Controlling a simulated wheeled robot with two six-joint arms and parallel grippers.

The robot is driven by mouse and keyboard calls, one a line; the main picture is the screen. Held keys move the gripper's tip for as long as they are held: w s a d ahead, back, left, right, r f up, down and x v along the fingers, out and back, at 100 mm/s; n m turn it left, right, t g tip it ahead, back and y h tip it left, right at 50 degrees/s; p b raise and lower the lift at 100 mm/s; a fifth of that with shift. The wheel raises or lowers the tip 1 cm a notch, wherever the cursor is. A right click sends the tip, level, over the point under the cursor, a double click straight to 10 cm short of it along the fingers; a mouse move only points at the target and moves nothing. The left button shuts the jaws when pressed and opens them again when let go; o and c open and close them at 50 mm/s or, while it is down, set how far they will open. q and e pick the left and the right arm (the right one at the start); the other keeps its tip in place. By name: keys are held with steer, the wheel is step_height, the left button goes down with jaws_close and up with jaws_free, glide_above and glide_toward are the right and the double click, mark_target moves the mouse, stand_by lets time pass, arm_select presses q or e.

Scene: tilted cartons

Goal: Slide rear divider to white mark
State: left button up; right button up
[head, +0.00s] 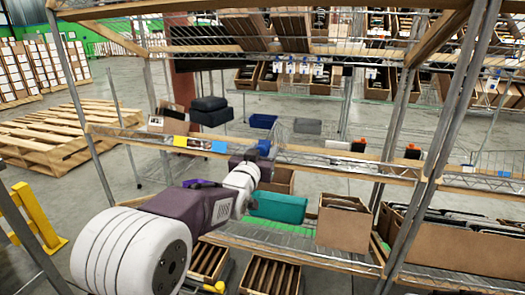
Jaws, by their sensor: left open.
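My left arm comes in from the lower left and reaches to the middle wire shelf (325,160). My left gripper (258,157) is at the front edge of this shelf, small and partly hidden by its own wrist. It is open, and I see nothing held in it. A wire upright (285,133), possibly a divider, stands on the shelf just beyond the gripper. I cannot tell whether they touch. A small white patch (357,146) shows farther right on the shelf; I cannot tell if it is the mark. My right gripper is not in view.
Below are a teal bin (278,207) and a carton (343,228). A metal post (440,140) stands at right. Tilted cartons (245,28) fill the upper shelf.

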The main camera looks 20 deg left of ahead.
arm_select(q)
steer(key=s+p, duration=0.2)
steer(key=s, duration=0.7)
steer(key=shift+a, duration=0.2)
